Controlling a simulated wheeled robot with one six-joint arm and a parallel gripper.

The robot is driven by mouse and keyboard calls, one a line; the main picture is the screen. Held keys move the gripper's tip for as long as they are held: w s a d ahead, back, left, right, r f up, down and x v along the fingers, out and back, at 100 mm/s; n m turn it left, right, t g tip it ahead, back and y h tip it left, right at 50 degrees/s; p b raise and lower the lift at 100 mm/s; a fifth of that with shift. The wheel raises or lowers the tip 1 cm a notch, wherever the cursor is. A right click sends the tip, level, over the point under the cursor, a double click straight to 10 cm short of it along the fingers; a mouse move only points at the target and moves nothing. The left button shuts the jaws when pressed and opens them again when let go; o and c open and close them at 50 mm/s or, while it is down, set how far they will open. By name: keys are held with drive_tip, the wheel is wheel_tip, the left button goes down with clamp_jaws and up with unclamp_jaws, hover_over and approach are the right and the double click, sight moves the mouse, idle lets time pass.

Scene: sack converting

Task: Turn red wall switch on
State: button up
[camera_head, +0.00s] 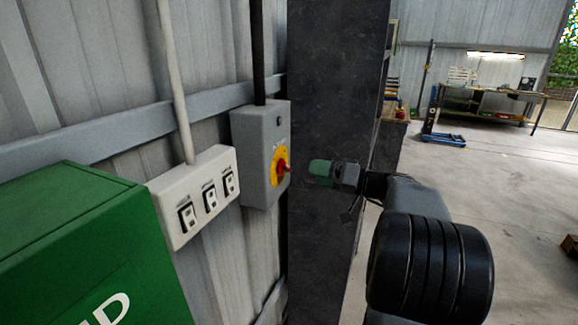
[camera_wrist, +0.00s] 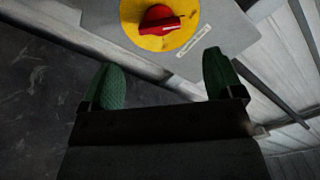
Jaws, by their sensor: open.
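The red wall switch (camera_head: 283,168) is a red rotary knob on a yellow round plate, on the front of a grey box (camera_head: 251,130) fixed to the corrugated wall. In the wrist view the red knob (camera_wrist: 159,20) and its yellow plate (camera_wrist: 189,37) show at the top, past the fingertips. My gripper (camera_head: 318,168) is just right of the knob in the head view, apart from it. In the wrist view my gripper (camera_wrist: 163,75) has two green fingers spread wide with nothing between them; it is open. The lower part of the box is out of the wrist view.
A white panel with several black switches (camera_head: 211,199) is left of the grey box. A green cabinet (camera_head: 84,240) stands at lower left. A dark pillar (camera_head: 338,90) rises right behind the box. Open floor (camera_head: 500,190) lies to the right, with a workbench (camera_head: 490,104) far back.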

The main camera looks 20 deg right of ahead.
sight(289, 168)
drive_tip(key=p+x, duration=0.2)
drive_tip(key=x, duration=0.6)
drive_tip(key=shift+w+a, duration=0.25)
drive_tip(key=shift+w, duration=0.05)
drive_tip(key=shift+c, duration=0.2)
drive_tip(key=shift+f, duration=0.1)
drive_tip(key=c, duration=0.9)
